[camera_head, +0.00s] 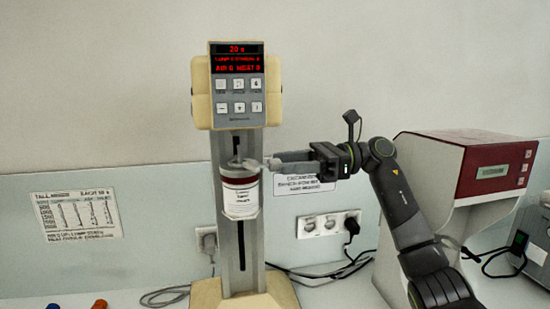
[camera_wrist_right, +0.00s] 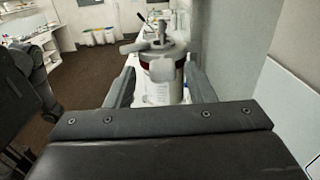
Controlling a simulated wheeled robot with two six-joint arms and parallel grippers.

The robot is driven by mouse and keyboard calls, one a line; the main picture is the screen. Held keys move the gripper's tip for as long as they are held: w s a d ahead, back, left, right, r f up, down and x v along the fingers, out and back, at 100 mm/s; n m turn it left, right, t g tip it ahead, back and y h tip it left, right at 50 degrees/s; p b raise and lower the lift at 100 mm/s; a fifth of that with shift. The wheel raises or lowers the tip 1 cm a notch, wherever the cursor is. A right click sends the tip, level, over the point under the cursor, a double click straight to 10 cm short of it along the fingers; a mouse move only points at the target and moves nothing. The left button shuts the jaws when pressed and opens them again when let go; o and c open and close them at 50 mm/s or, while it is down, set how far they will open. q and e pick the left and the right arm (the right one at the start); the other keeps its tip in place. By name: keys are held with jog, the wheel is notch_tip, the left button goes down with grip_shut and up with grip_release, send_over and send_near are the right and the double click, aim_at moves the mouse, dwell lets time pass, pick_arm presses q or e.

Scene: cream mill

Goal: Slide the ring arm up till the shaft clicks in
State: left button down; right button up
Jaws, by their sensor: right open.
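The cream mill (camera_head: 238,85) stands upright on the bench, with a lit red display and buttons on its head. A white jar (camera_head: 240,200) with a dark red band hangs at the column below the head. Grey metal parts, likely the ring arm and shaft, sit at its top; their exact outline is unclear. My right gripper (camera_head: 268,163) comes in from the right at the height of the jar's top. In the right wrist view the jar (camera_wrist_right: 160,88) is between the two open fingers (camera_wrist_right: 160,92), with no clear contact.
A red and white device (camera_head: 480,170) stands at the right, beside my right arm. A wall socket (camera_head: 328,223) with a black plug and cables is behind. Blue and orange items (camera_head: 99,304) lie at the bottom left. The bench left of the mill is mostly clear.

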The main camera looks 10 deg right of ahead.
aim_at(274, 160)
jog(key=shift+a+r+p, duration=0.1)
jog(key=shift+a+p, duration=0.35)
jog(key=shift+a, duration=0.8)
jog(key=shift+w+a, duration=0.2)
jog(key=shift+a, duration=0.2)
jog(key=shift+s, duration=0.1)
jog(key=shift+c, duration=0.3)
grip_shut()
